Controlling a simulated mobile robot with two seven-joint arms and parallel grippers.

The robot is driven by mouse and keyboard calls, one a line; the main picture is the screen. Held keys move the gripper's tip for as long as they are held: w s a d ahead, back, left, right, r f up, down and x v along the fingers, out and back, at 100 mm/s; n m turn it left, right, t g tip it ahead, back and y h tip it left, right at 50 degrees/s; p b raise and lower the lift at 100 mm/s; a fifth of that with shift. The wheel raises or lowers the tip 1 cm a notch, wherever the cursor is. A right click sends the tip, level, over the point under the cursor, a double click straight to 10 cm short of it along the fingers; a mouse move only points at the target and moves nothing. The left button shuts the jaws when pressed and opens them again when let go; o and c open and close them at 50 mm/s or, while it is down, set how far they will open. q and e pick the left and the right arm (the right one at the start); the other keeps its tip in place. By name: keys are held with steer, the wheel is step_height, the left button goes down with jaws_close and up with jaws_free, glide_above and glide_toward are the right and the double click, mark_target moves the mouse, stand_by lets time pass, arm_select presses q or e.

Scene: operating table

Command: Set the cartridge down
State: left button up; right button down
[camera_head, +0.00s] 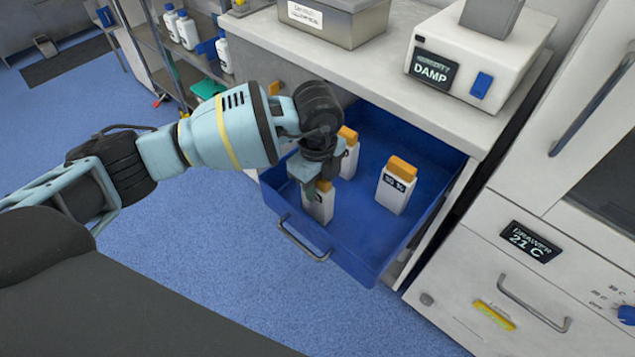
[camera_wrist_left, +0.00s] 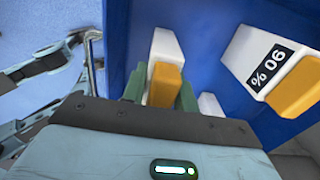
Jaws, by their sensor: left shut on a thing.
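My left gripper (camera_head: 322,182) reaches down into the open blue drawer (camera_head: 350,245) near its front left. It is shut on a white cartridge (camera_head: 318,207) with an orange top. The left wrist view shows that cartridge (camera_wrist_left: 166,50) upright-looking between the green fingertips; I cannot tell if its base touches the drawer floor. A second cartridge (camera_head: 351,160) stands just behind it, partly hidden by my gripper. A third cartridge (camera_head: 394,194), with a black "90 %" label (camera_wrist_left: 262,68), stands to the right. My right gripper is not in view.
A counter (camera_head: 390,85) above the drawer carries a metal box (camera_head: 340,20) and a white device marked "DAMP" (camera_head: 480,60). A cabinet front marked "DRAWER 21 C" (camera_head: 530,243) is at the right. The drawer floor is bare at its front right.

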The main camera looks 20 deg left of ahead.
arm_select(q)
steer(key=o, duration=1.1)
step_height(320, 180, up, 12)
steer(key=shift+r+p, duration=0.1)
steer(key=shift+p, duration=0.45)
